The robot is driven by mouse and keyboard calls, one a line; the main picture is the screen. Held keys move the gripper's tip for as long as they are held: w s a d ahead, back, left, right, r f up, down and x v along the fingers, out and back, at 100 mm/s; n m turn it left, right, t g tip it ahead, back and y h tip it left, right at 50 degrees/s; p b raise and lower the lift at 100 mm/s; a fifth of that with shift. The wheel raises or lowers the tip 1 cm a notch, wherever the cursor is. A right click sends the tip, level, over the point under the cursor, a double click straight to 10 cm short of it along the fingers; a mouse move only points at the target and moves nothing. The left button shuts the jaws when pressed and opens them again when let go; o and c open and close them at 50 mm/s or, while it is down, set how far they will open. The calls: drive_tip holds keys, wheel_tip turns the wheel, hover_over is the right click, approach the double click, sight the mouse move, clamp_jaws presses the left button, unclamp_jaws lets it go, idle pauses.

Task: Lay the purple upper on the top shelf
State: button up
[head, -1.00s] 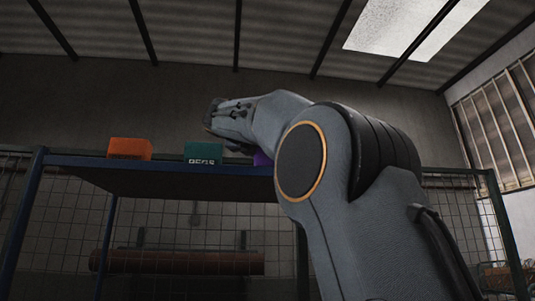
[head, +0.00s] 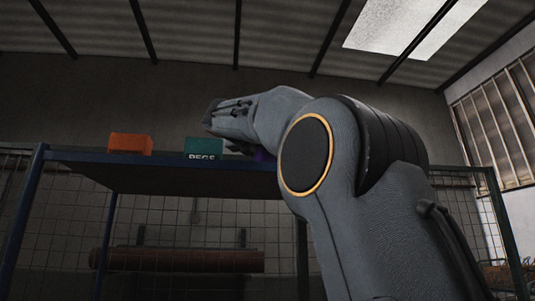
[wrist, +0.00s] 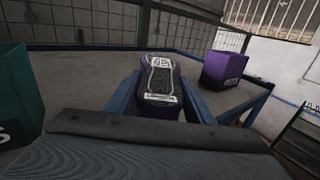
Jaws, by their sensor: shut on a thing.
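The purple upper (wrist: 160,84), with a grey and white patterned face toward the camera, is between the two blue fingers of my gripper (wrist: 160,98) in the wrist view. My gripper is shut on it, over the grey top shelf (wrist: 85,82). I cannot tell whether the upper touches the shelf. In the head view my wrist is above the blue-edged top shelf (head: 90,157), and the fingers and upper cannot be made out there.
A purple box (wrist: 223,68) stands right of the upper, mostly hidden by my arm in the head view. A green box (head: 203,148) is to the left, with an orange box (head: 130,143) farther left. Bare shelf lies between the green box and the upper. Mesh runs behind.

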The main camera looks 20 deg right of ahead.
drive_tip(key=o, duration=1.2)
drive_tip(key=b+v, duration=0.3)
drive_tip(key=v, duration=0.5)
